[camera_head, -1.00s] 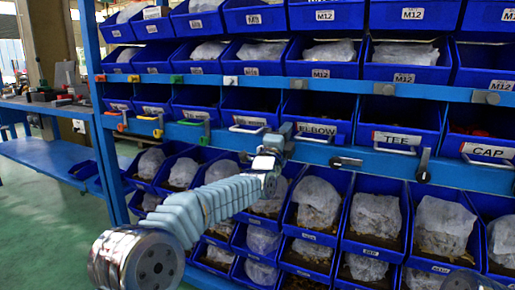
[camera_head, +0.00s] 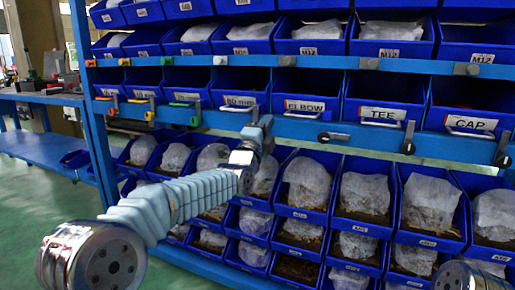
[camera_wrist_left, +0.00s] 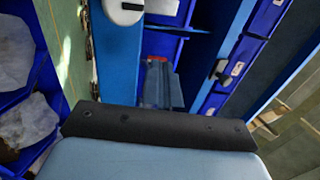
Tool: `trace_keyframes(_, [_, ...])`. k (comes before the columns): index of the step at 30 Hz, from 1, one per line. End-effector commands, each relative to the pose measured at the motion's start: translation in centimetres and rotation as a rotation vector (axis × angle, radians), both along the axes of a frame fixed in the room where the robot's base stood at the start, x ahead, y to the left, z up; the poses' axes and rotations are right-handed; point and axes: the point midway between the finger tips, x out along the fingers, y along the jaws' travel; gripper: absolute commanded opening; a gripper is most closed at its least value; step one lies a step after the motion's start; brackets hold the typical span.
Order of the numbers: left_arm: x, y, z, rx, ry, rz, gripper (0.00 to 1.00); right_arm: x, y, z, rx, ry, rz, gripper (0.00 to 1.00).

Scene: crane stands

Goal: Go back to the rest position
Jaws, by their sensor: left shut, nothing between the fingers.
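My left gripper (camera_head: 265,122) is shut and empty. In the head view my left arm reaches up from the lower left, and the gripper is in front of the blue rack, just below and left of the bin labelled ELBOW (camera_head: 304,105). I cannot tell whether it touches the rack. In the left wrist view, a dark bar and a pale blue cover of my arm fill the lower middle, and blue rack parts show beyond. My right gripper is not in view.
Blue bins (camera_head: 385,112) labelled ELBOW, TEE and CAP stand on the rack. Lower bins hold plastic-wrapped contents (camera_head: 365,195). Black handles (camera_head: 333,137) stick out from the blue rail. A blue workbench (camera_head: 40,98) stands at the left, with open green floor (camera_head: 30,215) before it.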

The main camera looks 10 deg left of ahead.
Motion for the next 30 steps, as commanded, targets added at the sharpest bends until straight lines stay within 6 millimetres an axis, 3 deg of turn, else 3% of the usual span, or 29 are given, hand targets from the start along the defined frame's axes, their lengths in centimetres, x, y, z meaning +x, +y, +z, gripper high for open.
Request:
trace_keyframes(9, [-5.0,1.6,-2.2,0.000,-0.002,-0.001,0.00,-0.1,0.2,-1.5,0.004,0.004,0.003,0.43])
trace_keyframes(13, [-5.6,1.8,-3.1,-0.006,0.015,-0.004,0.00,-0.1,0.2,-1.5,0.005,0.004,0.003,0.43])
trace_keyframes(16, [-5.0,1.9,-6.0,-0.041,0.097,-0.024,0.00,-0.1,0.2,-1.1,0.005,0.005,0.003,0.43])
trace_keyframes(17, [-4.7,1.9,-7.5,-0.061,0.140,-0.032,0.00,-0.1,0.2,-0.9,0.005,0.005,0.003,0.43])
trace_keyframes(20, [-3.8,2.1,-14.5,-0.161,0.339,-0.061,0.00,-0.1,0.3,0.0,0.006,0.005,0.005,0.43])
trace_keyframes(23, [-4.2,2.9,-23.4,-0.310,0.590,-0.067,0.00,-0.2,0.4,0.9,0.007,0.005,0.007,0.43])
trace_keyframes(24, [-4.8,3.3,-26.8,-0.376,0.692,-0.059,0.00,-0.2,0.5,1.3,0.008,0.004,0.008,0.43])
trace_keyframes(26, [-6.3,3.8,-32.0,-0.480,0.843,-0.038,0.00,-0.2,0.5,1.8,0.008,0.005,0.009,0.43])
trace_keyframes(30, [-11.9,5.3,-42.9,-0.753,1.183,0.071,0.00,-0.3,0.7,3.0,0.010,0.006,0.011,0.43])
